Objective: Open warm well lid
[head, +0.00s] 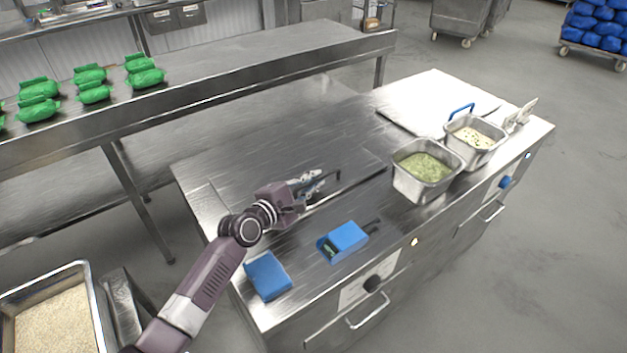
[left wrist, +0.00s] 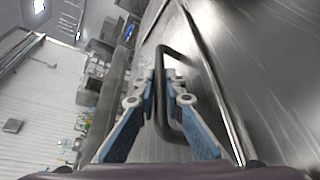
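The warm well lid (head: 352,161) is a flat steel panel in the counter top, lying level and closed in the head view. Its dark bar handle (head: 329,183) stands up near the panel's front edge, and it also shows in the left wrist view (left wrist: 162,60). My left gripper (head: 316,181) reaches it from the left. In the left wrist view, my left gripper (left wrist: 161,82) has its two fingers drawn close together with the handle bar between them. Finger contact is partly hidden. My right gripper is not in view.
A blue box (head: 268,276) and a blue-topped device (head: 345,240) lie near the counter's front. Steel pans of green food (head: 400,184) and pale food (head: 447,138) stand to the right. Green bags (head: 95,94) line the back shelf. A rice tray (head: 90,290) is at lower left.

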